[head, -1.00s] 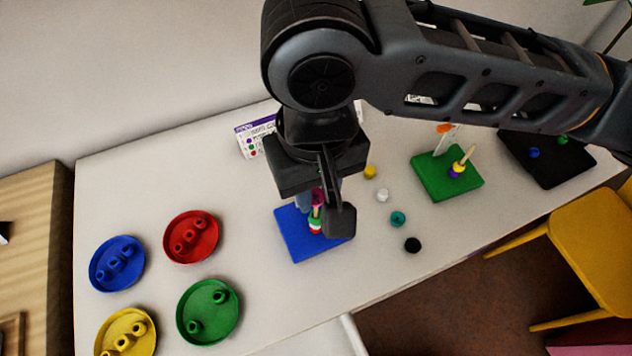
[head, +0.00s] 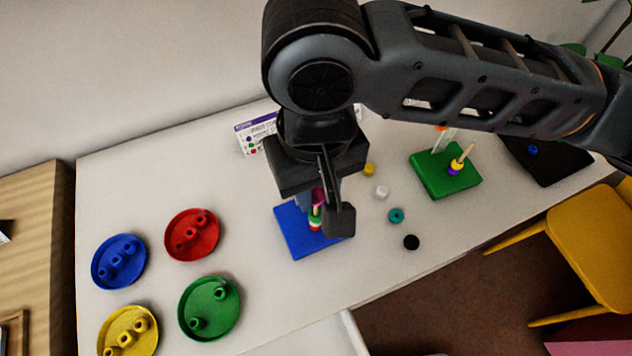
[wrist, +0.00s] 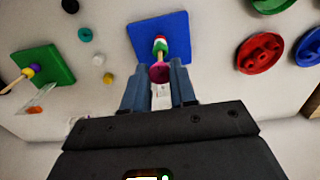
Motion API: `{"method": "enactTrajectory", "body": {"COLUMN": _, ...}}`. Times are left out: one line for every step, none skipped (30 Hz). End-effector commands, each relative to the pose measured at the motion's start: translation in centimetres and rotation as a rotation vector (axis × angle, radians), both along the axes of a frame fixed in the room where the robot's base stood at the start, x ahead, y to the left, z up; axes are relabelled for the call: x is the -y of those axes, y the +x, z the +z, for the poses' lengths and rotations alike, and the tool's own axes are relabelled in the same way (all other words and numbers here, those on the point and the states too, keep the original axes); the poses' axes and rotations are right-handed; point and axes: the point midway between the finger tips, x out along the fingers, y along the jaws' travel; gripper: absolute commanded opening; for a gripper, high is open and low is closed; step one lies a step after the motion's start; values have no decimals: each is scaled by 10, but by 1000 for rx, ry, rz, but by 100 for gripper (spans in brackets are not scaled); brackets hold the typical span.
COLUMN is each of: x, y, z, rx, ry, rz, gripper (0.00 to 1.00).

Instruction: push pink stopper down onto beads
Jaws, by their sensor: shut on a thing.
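My gripper (wrist: 160,88) is shut on the pink stopper (wrist: 159,73), which also shows between the fingers in the head view (head: 318,197). The stopper is at the peg above the bead stack (wrist: 160,47) of green, white and red beads. In the head view the beads (head: 315,220) are partly hidden by my gripper. The stack stands on the blue board (head: 292,236), which also shows in the wrist view (wrist: 147,30).
A green board (head: 440,181) with a peg and beads stands to the right. Loose yellow (head: 369,170), white (head: 381,192), teal (head: 396,215) and black (head: 411,242) beads lie between. Blue (head: 119,262), red (head: 193,235), green (head: 210,308) and yellow (head: 112,330) dishes hold beads at the left.

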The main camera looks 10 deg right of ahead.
Motion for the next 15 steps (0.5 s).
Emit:
{"method": "enactTrajectory", "body": {"x": 0, "y": 0, "z": -1, "rx": 0, "ry": 0, "rz": 0, "gripper": 0}}
{"method": "enactTrajectory", "body": {"x": 0, "y": 0, "z": -1, "rx": 0, "ry": 0, "rz": 0, "gripper": 0}}
{"method": "enactTrajectory", "body": {"x": 0, "y": 0, "z": -2, "rx": -1, "ry": 0, "rz": 0, "gripper": 0}}
{"method": "enactTrajectory", "body": {"x": 0, "y": 0, "z": -2, "rx": -1, "ry": 0, "rz": -1, "gripper": 0}}
{"method": "enactTrajectory", "body": {"x": 0, "y": 0, "z": -3, "rx": -1, "ry": 0, "rz": -1, "gripper": 0}}
{"method": "enactTrajectory", "body": {"x": 0, "y": 0, "z": -3, "rx": -1, "ry": 0, "rz": -1, "gripper": 0}}
{"method": "enactTrajectory", "body": {"x": 0, "y": 0, "z": -4, "rx": -1, "ry": 0, "rz": -1, "gripper": 0}}
{"method": "enactTrajectory", "body": {"x": 0, "y": 0, "z": -4, "rx": -1, "ry": 0, "rz": -1, "gripper": 0}}
{"method": "enactTrajectory", "body": {"x": 0, "y": 0, "z": -5, "rx": -1, "ry": 0, "rz": -1, "gripper": 0}}
{"method": "enactTrajectory", "body": {"x": 0, "y": 0, "z": -5, "rx": -1, "ry": 0, "rz": -1, "gripper": 0}}
{"method": "enactTrajectory", "body": {"x": 0, "y": 0, "z": -5, "rx": -1, "ry": 0, "rz": -1, "gripper": 0}}
{"method": "enactTrajectory", "body": {"x": 0, "y": 0, "z": -6, "rx": -1, "ry": 0, "rz": -1, "gripper": 0}}
{"method": "enactTrajectory", "body": {"x": 0, "y": 0, "z": -6, "rx": -1, "ry": 0, "rz": -1, "gripper": 0}}
{"method": "enactTrajectory", "body": {"x": 0, "y": 0, "z": -7, "rx": -1, "ry": 0, "rz": -1, "gripper": 0}}
{"method": "enactTrajectory", "body": {"x": 0, "y": 0, "z": -7, "rx": -1, "ry": 0, "rz": -1, "gripper": 0}}
